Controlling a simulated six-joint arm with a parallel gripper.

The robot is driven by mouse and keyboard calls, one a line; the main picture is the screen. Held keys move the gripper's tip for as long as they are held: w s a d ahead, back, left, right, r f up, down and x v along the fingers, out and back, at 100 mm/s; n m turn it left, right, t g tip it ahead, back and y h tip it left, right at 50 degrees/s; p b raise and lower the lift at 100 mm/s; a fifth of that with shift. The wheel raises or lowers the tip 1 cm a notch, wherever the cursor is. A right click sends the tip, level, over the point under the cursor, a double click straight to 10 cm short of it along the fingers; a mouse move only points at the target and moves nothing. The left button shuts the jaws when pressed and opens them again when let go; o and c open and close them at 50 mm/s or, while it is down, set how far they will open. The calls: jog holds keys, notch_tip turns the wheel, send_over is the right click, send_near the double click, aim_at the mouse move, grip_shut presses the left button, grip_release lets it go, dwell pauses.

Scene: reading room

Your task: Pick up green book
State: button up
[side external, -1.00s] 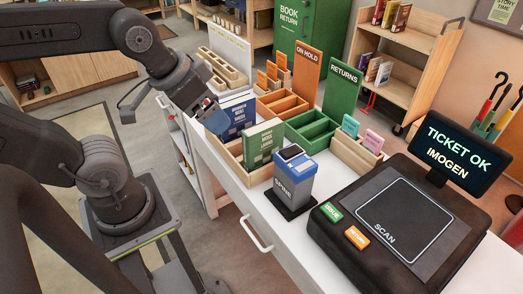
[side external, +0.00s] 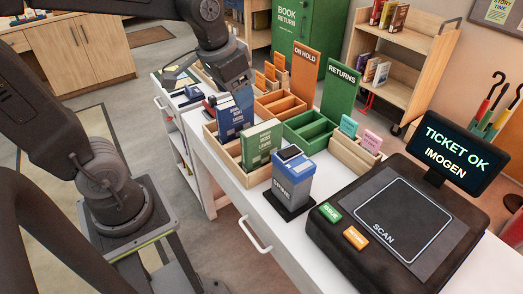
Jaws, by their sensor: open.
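The green book (side external: 262,146) with pale lettering stands upright at the near end of a wooden tray (side external: 227,156) on the white counter. A blue book (side external: 231,120) stands behind it in the same tray. My gripper (side external: 226,99) points down over the blue book's end of the tray, behind and left of the green book. It is open and apart from the green book. Its fingertips are small and hard to separate from the blue book, so I cannot tell whether they touch it.
A blue-and-grey spine device (side external: 292,181) stands close in front of the green book. Green returns bins (side external: 310,131) and orange on-hold bins (side external: 281,104) lie behind. A scanner (side external: 398,222) fills the right of the counter. A drawer handle (side external: 256,234) projects in front.

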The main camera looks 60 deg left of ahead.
aim_at(262, 127)
jog(key=w+a+f+g, duration=0.3)
jog(key=w+a+f, duration=0.45)
jog(key=w, duration=0.35)
jog(key=f, duration=0.9)
jog(key=d+f, duration=0.1)
jog(key=f, duration=0.4)
jog(key=shift+c, duration=0.2)
grip_shut()
jog(key=shift+w, duration=0.1)
